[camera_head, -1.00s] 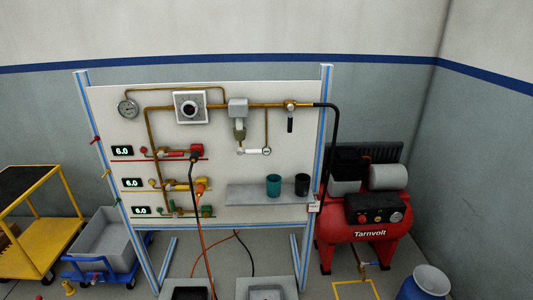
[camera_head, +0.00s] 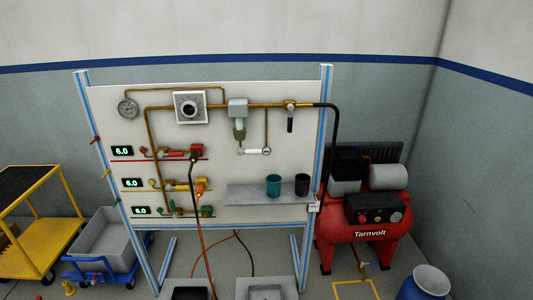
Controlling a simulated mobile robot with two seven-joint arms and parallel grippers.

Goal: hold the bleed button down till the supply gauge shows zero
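The panel (camera_head: 270,170) stands ahead of me. A small round dial gauge (camera_head: 128,109) is at its upper left; its needle is too small to read. A white square box with a black round face (camera_head: 190,108) sits right of it. Three digital displays read 6.0: top (camera_head: 122,151), middle (camera_head: 132,184) and bottom (camera_head: 141,211). Beside them are red (camera_head: 180,153), yellow (camera_head: 180,184) and green (camera_head: 180,210) valve lines with small knobs at their left. I cannot tell which part is the bleed button or which is the supply gauge. Neither gripper is in view.
A grey shelf (camera_head: 245,194) on the panel holds a teal cup (camera_head: 273,185) and a dark cup (camera_head: 302,184). Black and orange hoses hang in front. A red compressor (camera_head: 370,240) and blue drum (camera_head: 430,283) stand right. Yellow (camera_head: 50,250) and blue (camera_head: 98,275) carts stand left.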

